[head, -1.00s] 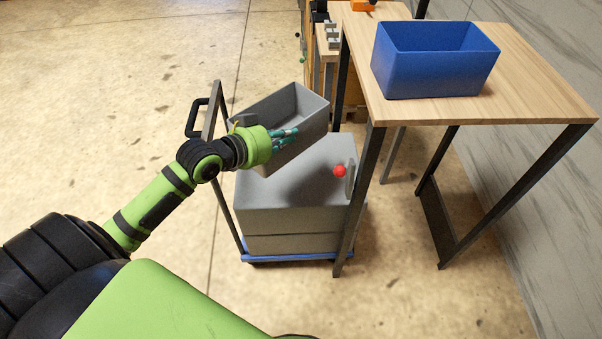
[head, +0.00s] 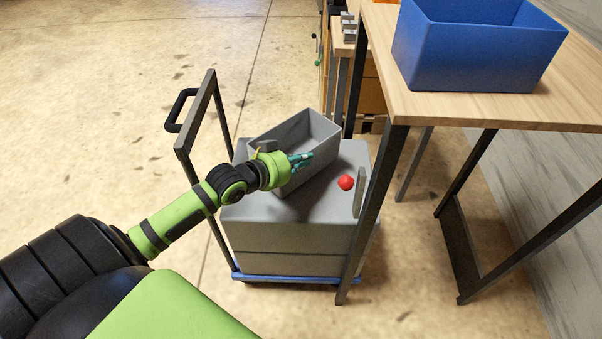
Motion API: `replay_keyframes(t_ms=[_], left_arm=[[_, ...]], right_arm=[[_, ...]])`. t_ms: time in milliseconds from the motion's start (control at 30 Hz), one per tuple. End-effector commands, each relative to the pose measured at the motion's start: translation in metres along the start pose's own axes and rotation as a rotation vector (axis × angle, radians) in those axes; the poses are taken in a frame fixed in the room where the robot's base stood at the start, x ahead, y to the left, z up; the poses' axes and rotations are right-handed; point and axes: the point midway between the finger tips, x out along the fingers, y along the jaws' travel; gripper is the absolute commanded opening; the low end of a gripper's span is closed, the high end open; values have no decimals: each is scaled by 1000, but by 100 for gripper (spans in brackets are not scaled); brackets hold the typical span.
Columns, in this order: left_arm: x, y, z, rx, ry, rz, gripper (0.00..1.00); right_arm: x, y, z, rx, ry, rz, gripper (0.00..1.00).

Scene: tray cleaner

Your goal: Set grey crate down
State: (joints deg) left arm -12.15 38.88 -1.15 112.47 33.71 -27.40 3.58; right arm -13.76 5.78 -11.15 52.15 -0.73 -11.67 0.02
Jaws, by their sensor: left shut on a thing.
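The grey crate (head: 325,163) is an open-topped box at the middle of the head view, tilted in the picture. My left gripper (head: 301,161) is shut on the crate's near wall. The crate is over the top of a larger grey machine (head: 290,228), which has a red knob (head: 346,183) on it. I cannot tell whether the crate's bottom touches the machine's top. The crate's underside and part of its near wall are hidden by my gripper and wrist. My right gripper is out of view.
The grey machine stands on a blue-based trolley (head: 290,278) with a dark upright handle (head: 183,105) at left. A wooden table (head: 480,108) with dark legs stands close at right, bearing a blue crate (head: 470,55). The floor at left is clear.

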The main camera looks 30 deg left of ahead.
Motion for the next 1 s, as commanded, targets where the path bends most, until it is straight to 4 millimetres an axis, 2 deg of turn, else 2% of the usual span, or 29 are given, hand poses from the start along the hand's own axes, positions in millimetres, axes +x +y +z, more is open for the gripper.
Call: replay_keyframes(t_ms=[300,733,767,800,1000], left_arm=[[15,0,35,3,5,-1,0],[17,0,40,3,5,-1,0],[17,0,42,1,0,-1,22],[17,0,42,1,0,-1,33],[17,0,41,1,0,-1,33]], right_arm=[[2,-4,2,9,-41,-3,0],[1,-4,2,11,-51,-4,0],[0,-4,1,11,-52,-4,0],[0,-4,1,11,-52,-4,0],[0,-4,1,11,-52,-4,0]])
